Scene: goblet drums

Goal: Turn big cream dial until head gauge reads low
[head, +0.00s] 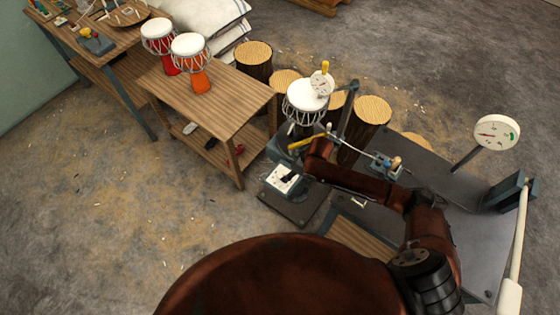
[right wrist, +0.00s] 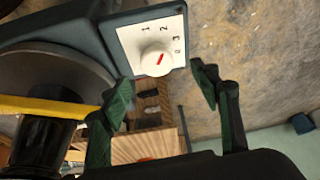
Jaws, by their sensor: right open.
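The cream dial (right wrist: 154,64) is a round knob on a white panel numbered 0 to 3, with a slanted red mark roughly in line with the 3. In the head view the panel (head: 279,183) is on the front of the drum stand. My right gripper (right wrist: 164,84) is open, its green fingers apart on either side of the dial's line, not visibly touching it. A white drum (head: 304,97) stands on the stand with a small round gauge (head: 321,84) above it. A larger gauge (head: 497,132) has a red needle pointing left and a green sector. My left gripper is out of view.
A yellow bar (right wrist: 50,106) crosses beside my right gripper. Log stools (head: 370,112) are behind the stand, and a dark workbench (head: 455,215) is to the right.

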